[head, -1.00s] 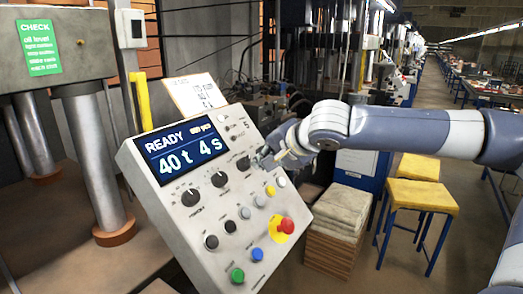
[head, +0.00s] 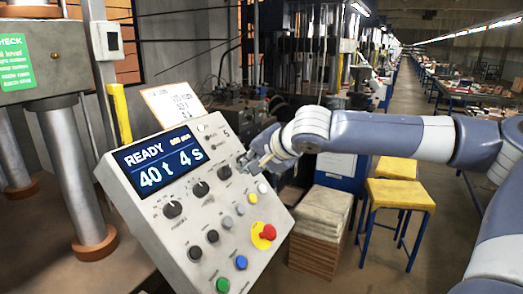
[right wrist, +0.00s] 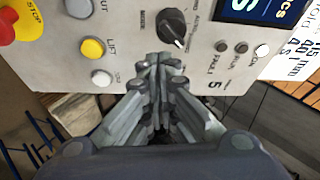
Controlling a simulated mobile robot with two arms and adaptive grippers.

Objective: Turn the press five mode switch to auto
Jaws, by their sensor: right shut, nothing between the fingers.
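The press control panel (head: 150,215) fills the left centre of the head view. Its display (head: 160,160) reads READY, 40 t, 4 s. The black mode switch knob (head: 224,172) is right of two similar knobs. In the right wrist view this knob (right wrist: 172,25) has a light mark toward the lower right, with small labels around it too unclear to read fully. My right gripper (head: 247,164) is shut and empty at the panel's right edge. In the wrist view its fingertips (right wrist: 157,62) lie just below the knob; contact cannot be told. My left gripper is not in view.
A red stop button (head: 268,232), a yellow button (head: 252,198) and other buttons sit below the switch. A paper sign (head: 172,103) stands behind the panel. Stacked boards (head: 325,230) and a yellow stool (head: 400,195) stand to the right. A press column (head: 75,180) is left.

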